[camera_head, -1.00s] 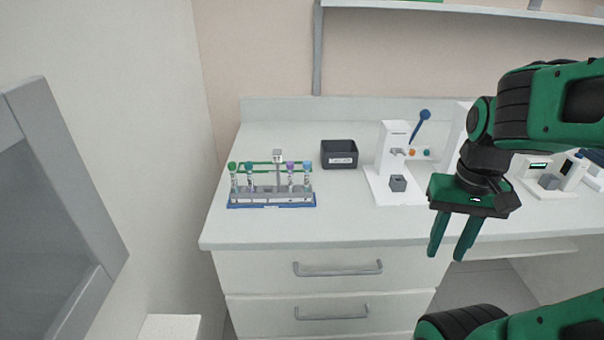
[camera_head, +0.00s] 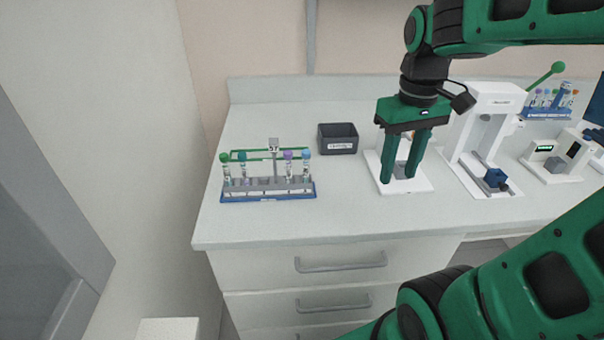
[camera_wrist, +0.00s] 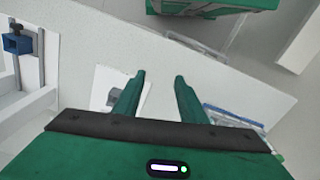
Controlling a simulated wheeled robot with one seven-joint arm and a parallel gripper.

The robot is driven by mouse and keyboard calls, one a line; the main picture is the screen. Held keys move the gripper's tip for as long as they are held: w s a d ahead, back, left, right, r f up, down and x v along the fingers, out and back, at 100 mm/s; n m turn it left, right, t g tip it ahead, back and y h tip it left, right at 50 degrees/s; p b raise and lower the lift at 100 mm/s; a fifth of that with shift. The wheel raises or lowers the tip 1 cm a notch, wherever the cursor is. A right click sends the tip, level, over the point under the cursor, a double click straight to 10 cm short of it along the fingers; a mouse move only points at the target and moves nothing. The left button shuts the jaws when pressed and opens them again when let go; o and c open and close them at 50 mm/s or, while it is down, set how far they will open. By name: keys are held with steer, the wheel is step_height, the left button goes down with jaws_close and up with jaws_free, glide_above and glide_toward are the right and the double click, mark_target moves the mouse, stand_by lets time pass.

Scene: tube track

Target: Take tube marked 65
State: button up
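A rack (camera_head: 268,190) with a blue base and green rails stands at the left of the bench and holds several capped tubes. Caps show green (camera_head: 224,157), teal (camera_head: 242,156), purple (camera_head: 288,154) and blue (camera_head: 307,154). The marks on the tubes are too small to read, so I cannot tell which is 65. My gripper (camera_head: 401,180) is open and empty, fingers pointing down, to the right of the rack and in front of a white device. In the wrist view my gripper (camera_wrist: 160,78) also shows its fingers apart with nothing between them.
A dark labelled bin (camera_head: 338,139) stands behind and right of the rack. White devices (camera_head: 484,130) and another tube rack (camera_head: 548,104) stand to the right. The bench (camera_head: 260,225) is clear in front of the rack. A wall closes the left side.

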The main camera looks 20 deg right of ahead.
steer(key=w+a+r+n, duration=0.5)
steer(key=w+a+n, duration=0.1)
steer(key=w, duration=0.3)
steer(key=n, duration=0.4)
glide_toward(306, 151)
steer(key=d, duration=0.1)
steer(key=shift+n, duration=0.4)
steer(key=f, duration=0.5)
steer(key=shift+w+a, duration=0.1)
steer(key=shift+a, duration=0.3)
steer(key=shift+a+f, duration=0.15)
steer(key=shift+f, duration=2.65)
steer(key=c, duration=0.9)
